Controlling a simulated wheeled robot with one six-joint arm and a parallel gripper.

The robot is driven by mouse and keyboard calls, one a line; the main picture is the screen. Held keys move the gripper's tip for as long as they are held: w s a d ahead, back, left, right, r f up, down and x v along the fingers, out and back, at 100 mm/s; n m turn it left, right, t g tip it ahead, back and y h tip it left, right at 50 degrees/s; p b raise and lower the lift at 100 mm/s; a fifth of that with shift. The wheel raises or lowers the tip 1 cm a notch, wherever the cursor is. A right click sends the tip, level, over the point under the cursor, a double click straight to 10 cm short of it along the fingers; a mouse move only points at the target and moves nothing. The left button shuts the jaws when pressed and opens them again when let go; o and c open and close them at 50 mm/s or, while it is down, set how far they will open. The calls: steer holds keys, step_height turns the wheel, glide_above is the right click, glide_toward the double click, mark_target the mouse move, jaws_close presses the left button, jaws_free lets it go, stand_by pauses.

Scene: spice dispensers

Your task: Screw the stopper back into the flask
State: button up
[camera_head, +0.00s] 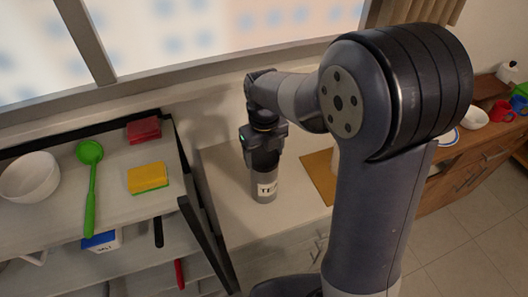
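The flask (265,189) is a grey cylinder with a white label and dark letters. It stands upright on the light counter in the middle of the view, below the window. My gripper (263,165) points down right over the flask's top and covers it. The stopper cannot be made out; the flask's mouth is hidden behind my gripper. The gripper's fingers are dark and small here, so I cannot tell whether they are open or closed on anything.
At left, a shelf (115,200) holds a white bowl (30,177), a green ladle (90,153), a yellow sponge (148,178) and a red block (144,130). A brown board (317,172) lies right of the flask, partly behind my arm. Red mugs (475,118) stand far right.

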steer(key=o, duration=0.3)
steer(key=n, duration=1.4)
steer(key=shift+n+p, duration=0.35)
steer(key=shift+n, duration=0.05)
steer(key=n, duration=1.2)
steer(key=shift+n, duration=0.4)
steer(key=shift+c, duration=0.3)
